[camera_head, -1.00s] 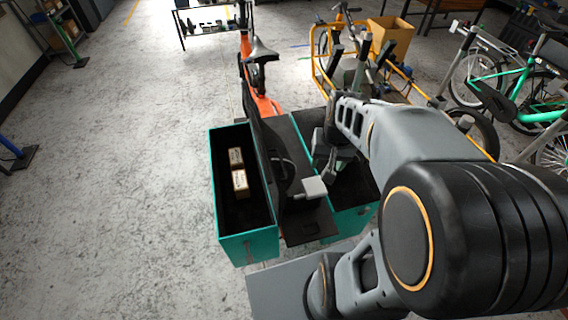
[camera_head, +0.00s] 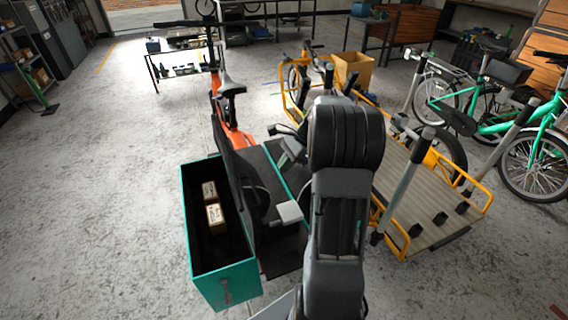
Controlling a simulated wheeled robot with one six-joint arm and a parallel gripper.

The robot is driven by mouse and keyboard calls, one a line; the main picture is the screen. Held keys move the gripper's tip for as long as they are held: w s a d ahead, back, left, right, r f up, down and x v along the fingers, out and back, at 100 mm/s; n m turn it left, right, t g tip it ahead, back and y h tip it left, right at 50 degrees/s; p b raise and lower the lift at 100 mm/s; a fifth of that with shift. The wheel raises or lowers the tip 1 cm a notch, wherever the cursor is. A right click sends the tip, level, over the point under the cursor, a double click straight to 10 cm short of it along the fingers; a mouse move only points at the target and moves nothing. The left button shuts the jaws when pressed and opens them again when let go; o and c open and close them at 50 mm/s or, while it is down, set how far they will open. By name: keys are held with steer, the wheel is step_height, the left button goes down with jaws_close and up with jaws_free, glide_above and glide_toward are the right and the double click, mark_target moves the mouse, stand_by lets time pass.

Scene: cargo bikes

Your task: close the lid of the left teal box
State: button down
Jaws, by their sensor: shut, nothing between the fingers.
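The left teal box (camera_head: 231,284) stands open at the left side of the bike's rear, with two small cartons (camera_head: 213,203) inside. Its black lid (camera_head: 241,178) stands upright along the box's right edge. My gripper (camera_head: 285,159) is shut and empty, to the right of the lid and above the black rack; it looks apart from the lid. My arm hides part of the gripper and most of the right teal box.
A small light grey block (camera_head: 289,211) is right of the lid. A yellow cargo bike (camera_head: 415,185) stands at right. The floor at left is clear.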

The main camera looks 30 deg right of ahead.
steer(key=shift+w+a+f+b, duration=0.1)
steer(key=shift+w+a+f, duration=0.15)
steer(key=shift+a+f, duration=0.85)
steer(key=shift+w+a+f+b, duration=0.1)
steer(key=shift+w+a+f, duration=0.15)
steer(key=shift+a+f, duration=0.85)
steer(key=shift+w+a+f+b, duration=0.1)
steer(key=shift+w+a+f, duration=0.15)
steer(key=shift+a+f, duration=0.85)
steer(key=shift+a+r, duration=0.55)
